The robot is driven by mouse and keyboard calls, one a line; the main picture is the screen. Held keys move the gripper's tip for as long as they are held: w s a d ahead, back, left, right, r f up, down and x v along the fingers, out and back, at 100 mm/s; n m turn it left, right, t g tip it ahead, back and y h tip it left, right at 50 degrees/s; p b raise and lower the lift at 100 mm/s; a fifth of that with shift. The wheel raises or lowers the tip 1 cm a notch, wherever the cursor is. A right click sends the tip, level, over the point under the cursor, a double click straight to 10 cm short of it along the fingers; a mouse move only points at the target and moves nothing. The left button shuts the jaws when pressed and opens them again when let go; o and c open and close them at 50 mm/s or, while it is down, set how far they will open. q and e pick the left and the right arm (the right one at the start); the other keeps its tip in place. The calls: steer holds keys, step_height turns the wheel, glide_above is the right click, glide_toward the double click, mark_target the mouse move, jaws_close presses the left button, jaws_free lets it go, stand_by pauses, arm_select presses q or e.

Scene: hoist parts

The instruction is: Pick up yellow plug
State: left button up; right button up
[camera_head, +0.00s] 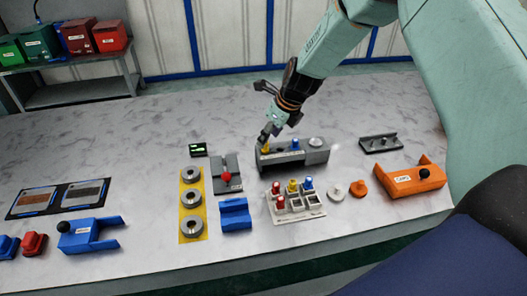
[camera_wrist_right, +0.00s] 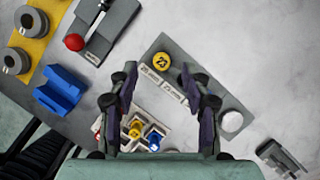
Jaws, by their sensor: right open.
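A yellow plug (camera_head: 266,148) sits at the left end of the grey block (camera_head: 318,157). In the right wrist view its round top (camera_wrist_right: 162,61) is marked 23 and lies just beyond the fingertips. My right gripper (camera_head: 268,133) is above the left end of the block, close to this plug. In the right wrist view the gripper (camera_wrist_right: 165,77) has its fingers apart, with nothing held between them. A second yellow plug (camera_head: 292,187) stands in the white tray (camera_head: 298,213). My left gripper is not in view.
The white tray also holds red plugs (camera_head: 278,188) and a blue plug (camera_head: 308,184). A blue plug (camera_head: 295,144) stands in the grey block. A lever fixture with a red knob (camera_head: 226,177) is left of the block. An orange holder (camera_head: 410,180) is at right.

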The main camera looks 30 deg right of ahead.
mark_target(268, 143)
steer(key=x, duration=0.2)
steer(key=b+x, duration=0.1)
steer(key=shift+w+d+f, duration=0.1)
steer(key=shift+d+f, duration=0.1)
steer(key=shift+f, duration=0.2)
steer(key=shift+w+a+f, duration=0.1)
steer(key=shift+w+f, duration=0.05)
steer(key=shift+f, duration=0.1)
steer(key=shift+w+a, duration=0.2)
steer(key=shift+s+d, duration=0.15)
steer(key=shift+d, duration=0.05)
steer(key=c, duration=0.4)
steer(key=shift+a, duration=0.1)
steer(key=c, duration=0.5)
